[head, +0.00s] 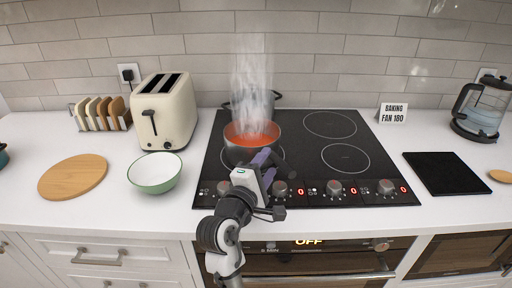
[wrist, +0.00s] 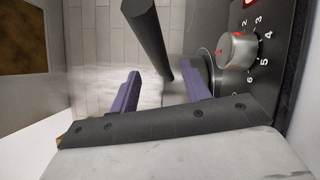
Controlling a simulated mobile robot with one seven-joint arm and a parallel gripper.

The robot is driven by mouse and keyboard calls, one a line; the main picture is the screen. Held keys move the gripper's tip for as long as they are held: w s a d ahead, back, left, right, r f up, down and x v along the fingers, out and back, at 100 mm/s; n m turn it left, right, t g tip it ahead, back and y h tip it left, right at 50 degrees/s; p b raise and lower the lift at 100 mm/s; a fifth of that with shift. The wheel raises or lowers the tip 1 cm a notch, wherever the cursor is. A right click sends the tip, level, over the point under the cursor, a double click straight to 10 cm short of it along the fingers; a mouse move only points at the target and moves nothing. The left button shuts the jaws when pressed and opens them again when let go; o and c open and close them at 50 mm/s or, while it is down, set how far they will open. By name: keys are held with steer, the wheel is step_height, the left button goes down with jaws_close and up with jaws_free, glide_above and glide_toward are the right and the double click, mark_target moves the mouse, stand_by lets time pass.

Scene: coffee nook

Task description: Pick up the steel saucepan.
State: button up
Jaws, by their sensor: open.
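The steel saucepan (head: 236,154) stands on the front left part of the black hob, holding orange-red contents with steam above. Its dark handle (head: 285,166) points toward the front right. My gripper (head: 264,163) is open and empty, close to the saucepan's near side and handle in the head view. In the wrist view, the dark handle (wrist: 148,35) reaches from the top edge to between my two purple fingers (wrist: 160,69), with no clear contact.
A second pot (head: 262,103) stands behind on the hob (head: 308,158), partly hidden by steam. Control knobs (head: 334,187) line the hob's front; one knob (wrist: 237,50) is close in the wrist view. A green bowl (head: 155,181) and toaster (head: 164,112) stand left. The right burners are empty.

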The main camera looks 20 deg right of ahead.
steer(key=shift+p+x, duration=0.5)
steer(key=shift+x, duration=2.5)
steer(key=shift+s+d+f, duration=0.1)
steer(key=shift+c, duration=0.5)
jaws_close()
